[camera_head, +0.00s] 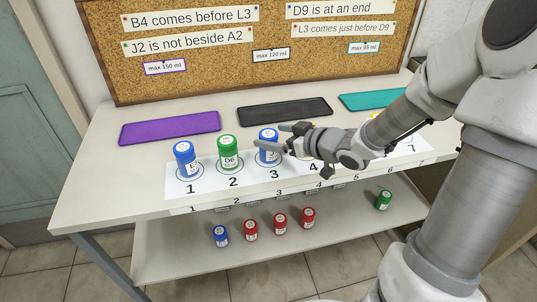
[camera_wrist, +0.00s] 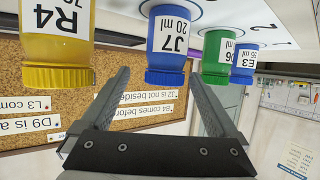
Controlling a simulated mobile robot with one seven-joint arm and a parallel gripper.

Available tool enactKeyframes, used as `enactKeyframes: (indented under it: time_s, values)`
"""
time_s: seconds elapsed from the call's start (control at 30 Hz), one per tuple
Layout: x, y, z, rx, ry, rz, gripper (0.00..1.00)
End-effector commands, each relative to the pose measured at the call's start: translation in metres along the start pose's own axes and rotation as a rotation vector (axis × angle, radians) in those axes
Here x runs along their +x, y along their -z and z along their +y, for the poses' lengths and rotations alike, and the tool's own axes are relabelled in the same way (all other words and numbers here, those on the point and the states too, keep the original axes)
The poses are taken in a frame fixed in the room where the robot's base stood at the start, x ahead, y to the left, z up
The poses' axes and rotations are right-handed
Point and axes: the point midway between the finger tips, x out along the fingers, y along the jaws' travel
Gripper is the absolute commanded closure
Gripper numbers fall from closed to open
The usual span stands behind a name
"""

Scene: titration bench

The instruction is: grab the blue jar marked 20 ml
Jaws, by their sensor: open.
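The blue jar marked J7, 20 ml (camera_wrist: 167,45) is in the middle of the wrist view, lined up between my fingertips. In the head view this blue jar (camera_head: 268,134) stands upright on spot 3 of the white numbered strip, partly covered by my gripper. My gripper (camera_head: 272,138) is open and reaches in from the right, with one finger on the near side of the jar and the other by its far side. In the wrist view the open fingers of my gripper (camera_wrist: 160,76) show nothing clamped. I cannot tell whether they touch the jar.
Green jar D6 (camera_head: 228,152) stands on spot 2, blue jar E3 (camera_head: 185,159) on spot 1. Yellow jar R4 (camera_wrist: 57,40) is close on the other side. Purple (camera_head: 170,128), black (camera_head: 284,112) and teal (camera_head: 374,100) mats lie behind. Several jars stand on the lower shelf (camera_head: 180,258).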

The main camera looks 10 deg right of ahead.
Motion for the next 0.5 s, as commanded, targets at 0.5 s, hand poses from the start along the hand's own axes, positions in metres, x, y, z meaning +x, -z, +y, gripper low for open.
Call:
enactKeyframes:
  time_s: [0.5]
  values:
    - [0.051, -0.004, -0.006, 0.0, 0.0, 0.002, 0.05]
